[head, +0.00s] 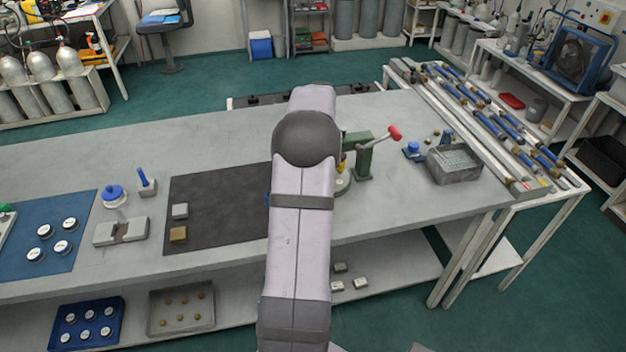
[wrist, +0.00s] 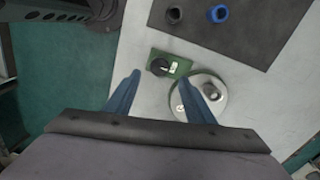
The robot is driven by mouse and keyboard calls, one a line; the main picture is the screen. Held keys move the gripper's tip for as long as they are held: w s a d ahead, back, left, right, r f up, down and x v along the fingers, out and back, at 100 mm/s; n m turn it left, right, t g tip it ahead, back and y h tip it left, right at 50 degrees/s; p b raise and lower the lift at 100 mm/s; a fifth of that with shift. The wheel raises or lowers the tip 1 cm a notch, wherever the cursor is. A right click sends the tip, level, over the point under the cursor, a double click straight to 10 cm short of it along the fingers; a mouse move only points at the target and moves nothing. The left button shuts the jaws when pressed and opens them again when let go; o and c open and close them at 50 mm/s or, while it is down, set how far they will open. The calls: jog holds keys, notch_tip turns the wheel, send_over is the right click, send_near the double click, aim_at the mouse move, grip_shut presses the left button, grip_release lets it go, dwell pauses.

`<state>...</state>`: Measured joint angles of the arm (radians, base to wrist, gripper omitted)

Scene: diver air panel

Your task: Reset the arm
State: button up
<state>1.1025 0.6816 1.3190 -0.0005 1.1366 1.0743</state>
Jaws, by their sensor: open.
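In the wrist view my gripper (wrist: 160,78) is open, with two blue fingers apart and nothing between them. Its fingers hang over the pale bench top. A green block with a black round top (wrist: 168,66) lies just beyond the fingertips. A round metal disc with a knob (wrist: 207,96) is beside the right finger; it cannot be told whether they touch. In the head view my arm stands across the middle of the grey bench (head: 400,205) and hides the gripper.
A green lever press (head: 364,158) with a red handle stands right of my arm, near a grey tray (head: 456,178). A dark mat (head: 225,190) bears two small blocks. A blue mat (head: 75,213) bears several round gauges. Blue-and-metal tubes (head: 490,105) lie on the right rack.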

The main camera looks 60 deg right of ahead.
jog(key=w+a+n, duration=0.3)
jog(key=a+n, duration=0.1)
jog(key=a, duration=0.4)
jog(key=w+a+r+n, duration=0.1)
jog(key=w+a+n, duration=0.25)
jog(key=a, duration=0.55)
jog(key=w+a+n, duration=0.3)
jog(key=a+n, duration=0.2)
jog(key=a, duration=0.3)
jog(key=s+a+f+n, duration=0.1)
jog(key=s+a+n, duration=0.4)
jog(key=a, duration=0.5)
jog(key=s+a+f+n, duration=0.2)
jog(key=s+a+n, duration=0.3)
jog(key=a, duration=0.5)
jog(key=shift+s+n, duration=0.15)
jog(key=shift+n, duration=1.1)
